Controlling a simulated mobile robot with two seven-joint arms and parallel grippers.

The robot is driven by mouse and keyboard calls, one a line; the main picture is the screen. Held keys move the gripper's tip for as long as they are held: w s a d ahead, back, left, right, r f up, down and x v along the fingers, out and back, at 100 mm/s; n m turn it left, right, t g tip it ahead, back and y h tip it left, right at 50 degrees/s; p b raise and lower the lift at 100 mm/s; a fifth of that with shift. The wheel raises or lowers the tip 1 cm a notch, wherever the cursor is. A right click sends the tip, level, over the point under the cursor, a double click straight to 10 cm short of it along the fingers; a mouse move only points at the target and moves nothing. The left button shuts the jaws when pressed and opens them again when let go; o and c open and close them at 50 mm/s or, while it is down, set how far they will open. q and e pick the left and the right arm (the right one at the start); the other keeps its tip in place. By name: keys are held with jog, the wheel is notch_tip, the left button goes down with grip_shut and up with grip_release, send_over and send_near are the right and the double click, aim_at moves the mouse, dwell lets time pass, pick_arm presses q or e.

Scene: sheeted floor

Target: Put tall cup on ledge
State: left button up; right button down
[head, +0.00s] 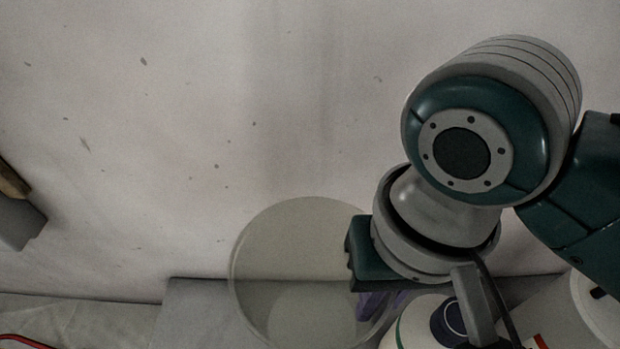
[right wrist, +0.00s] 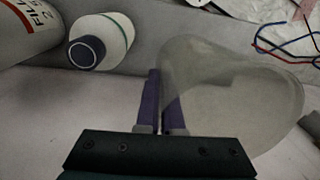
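The tall cup (head: 295,235) is clear and see-through, with a wide round rim, and shows at the lower middle of the head view. In the right wrist view the cup (right wrist: 235,95) lies on its side in the picture, to the right of the fingers. My right gripper (head: 378,303) has its purple fingers close together on the cup's wall; they also show in the right wrist view (right wrist: 161,100). A grey flat-topped block (head: 195,312), which may be the ledge, shows below and behind the cup.
A white bottle or cone with a dark purple neck (head: 448,320) stands close under my right wrist. A white cylinder with lettering (right wrist: 28,32) is beside it. Red and blue wires (right wrist: 285,42) lie on crumpled sheeting. A pale stained wall or sheet (head: 150,150) fills the rest.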

notch_tip(320, 180, down, 23)
jog(key=b, duration=1.5)
jog(key=shift+s+r, duration=0.2)
jog(key=shift+s, duration=0.15)
jog(key=c, duration=1.1)
grip_release()
jog(key=shift+a, duration=0.1)
jog(key=shift+o, duration=0.2)
jog(key=shift+s+r+n+t+y+p, duration=0.7)
jog(key=shift+s+r+p, duration=0.85)
jog(key=shift+r+p, duration=4.35)
jog(key=s+d+r+t+h+b, duration=0.1)
jog(key=s+d+r, duration=0.1)
jog(key=d+r, duration=0.2)
jog(key=s+d+r+t+h+b, duration=0.1)
jog(key=d+r, duration=0.3)
jog(key=d, duration=0.4)
jog(key=shift+s+d+b, duration=0.3)
jog(key=shift+s+b, duration=0.2)
jog(key=shift+s, duration=0.35)
